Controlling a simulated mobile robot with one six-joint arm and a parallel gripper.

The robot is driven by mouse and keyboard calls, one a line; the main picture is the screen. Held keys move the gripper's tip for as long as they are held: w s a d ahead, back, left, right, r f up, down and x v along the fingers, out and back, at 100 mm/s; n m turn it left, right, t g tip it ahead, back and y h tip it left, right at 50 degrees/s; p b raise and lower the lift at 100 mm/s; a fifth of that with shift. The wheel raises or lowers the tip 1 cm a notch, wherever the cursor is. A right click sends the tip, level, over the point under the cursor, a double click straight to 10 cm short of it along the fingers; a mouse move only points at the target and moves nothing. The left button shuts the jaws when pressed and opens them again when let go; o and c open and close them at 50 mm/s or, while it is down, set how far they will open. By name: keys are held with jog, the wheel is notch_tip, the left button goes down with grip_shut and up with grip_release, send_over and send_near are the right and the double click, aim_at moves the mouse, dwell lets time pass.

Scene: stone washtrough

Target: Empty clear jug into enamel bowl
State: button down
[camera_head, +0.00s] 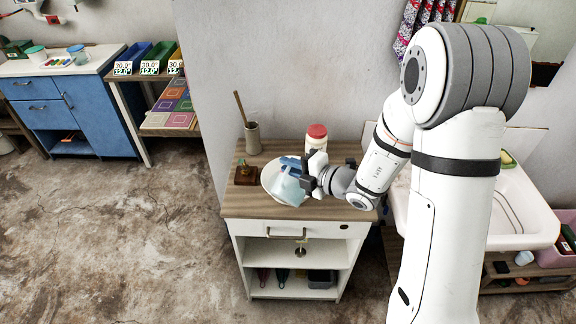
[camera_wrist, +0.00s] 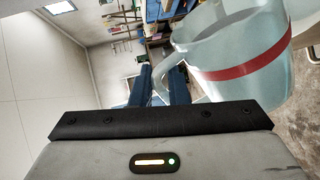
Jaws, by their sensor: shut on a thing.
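The clear jug (camera_head: 287,187) looks pale blue in the head view and is tilted over the enamel bowl. My gripper (camera_head: 312,176) is shut on the jug at its right side. In the wrist view the jug (camera_wrist: 245,62) fills the upper right, with a red band round its wall and a handle at its left. The white enamel bowl (camera_head: 267,183) sits on the wooden top of the cabinet, partly hidden by the jug. I cannot tell how much liquid is in either.
A jar with a red lid (camera_head: 317,138) stands behind my gripper. A beige holder with a wooden stick (camera_head: 252,139) and a small brown block (camera_head: 246,175) stand near the bowl. The stone washtrough (camera_head: 525,215) is to the right. The cabinet top's front left (camera_head: 240,207) is clear.

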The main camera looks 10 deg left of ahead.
jog(key=shift+w+r+p, duration=0.1)
jog(key=shift+w+p, duration=0.1)
jog(key=shift+p, duration=0.15)
jog(key=shift+w+d+m+p, duration=0.2)
jog(key=shift+w+m+p, duration=0.1)
jog(key=shift+p, duration=0.2)
jog(key=shift+w+d+m+p, duration=0.2)
jog(key=shift+w+m+p, duration=0.2)
jog(key=shift+p, duration=0.4)
dwell(0.7)
dwell(0.3)
